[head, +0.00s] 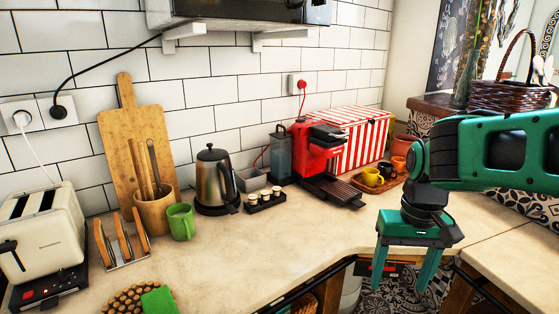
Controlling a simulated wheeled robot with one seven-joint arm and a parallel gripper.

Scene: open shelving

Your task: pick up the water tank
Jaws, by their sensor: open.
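The water tank (281,156) looks like a tall dark grey-blue container. It stands upright at the left side of the red coffee machine (316,156), near the tiled wall. I cannot tell whether it touches the machine. My gripper (403,282) is at the lower right, green, fingers pointing down and spread apart with nothing between them. It is nearer to the camera than the tank and well to its right, around the counter's front edge in the picture.
A steel kettle (214,178), a small tray of capsules (265,200) and a green mug (181,222) stand left of the tank. A red-striped box (352,138) and cups on a wooden tray (378,184) stand right. The counter's front middle (260,250) is clear.

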